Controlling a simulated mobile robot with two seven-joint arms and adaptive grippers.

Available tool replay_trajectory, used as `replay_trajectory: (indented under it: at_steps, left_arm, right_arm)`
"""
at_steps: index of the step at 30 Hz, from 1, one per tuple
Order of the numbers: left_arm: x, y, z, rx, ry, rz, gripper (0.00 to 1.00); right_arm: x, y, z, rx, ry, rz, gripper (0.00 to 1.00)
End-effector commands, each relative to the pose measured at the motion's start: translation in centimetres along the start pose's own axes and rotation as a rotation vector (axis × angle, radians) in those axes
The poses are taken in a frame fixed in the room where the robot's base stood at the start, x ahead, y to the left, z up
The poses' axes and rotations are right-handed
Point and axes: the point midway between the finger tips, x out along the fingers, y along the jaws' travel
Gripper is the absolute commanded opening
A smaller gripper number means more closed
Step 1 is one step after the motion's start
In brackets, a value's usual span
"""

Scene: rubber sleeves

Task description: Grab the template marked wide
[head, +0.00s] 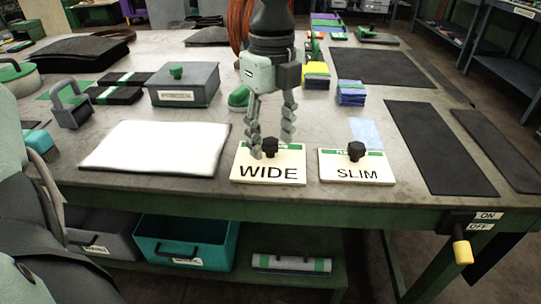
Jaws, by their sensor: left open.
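The template marked WIDE (268,172) is a cream plate with a green strip and a black knob (270,148). It lies near the front edge of the table. My left gripper (272,143) points down above it, fingers open, with the knob showing between or just behind the fingertips. I cannot tell whether the fingers touch the knob. The template marked SLIM (356,174), a similar plate with a black knob, lies just to the right. My right gripper is not in view.
A white sheet (155,150) lies left of the templates on the table (315,120). Dark rubber sheets (440,148) lie to the right. A grey lidded box (185,87), yellow and blue stacks (351,94) stand farther back. A yellow-tipped ON/OFF lever (462,250) hangs at the front right.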

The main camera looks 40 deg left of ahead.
Motion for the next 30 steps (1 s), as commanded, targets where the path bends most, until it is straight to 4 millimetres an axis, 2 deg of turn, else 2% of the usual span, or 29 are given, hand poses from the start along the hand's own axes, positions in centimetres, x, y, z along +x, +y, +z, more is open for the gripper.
replay_trajectory:
  at_steps: [4,11,23,30]
  left_arm:
    - [1.45,0.01,0.04,-0.001,0.000,0.000,0.50]
    - [1.60,-0.03,0.05,-0.002,0.000,-0.002,0.50]
    - [1.58,-0.03,0.06,-0.002,0.000,-0.002,0.02]
    - [1.54,-0.05,0.05,-0.002,-0.001,-0.002,0.00]
  right_arm:
    - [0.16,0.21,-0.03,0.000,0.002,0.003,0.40]
    - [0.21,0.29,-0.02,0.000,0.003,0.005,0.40]
    - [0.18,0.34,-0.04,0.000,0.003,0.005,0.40]
    - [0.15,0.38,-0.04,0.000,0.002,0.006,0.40]
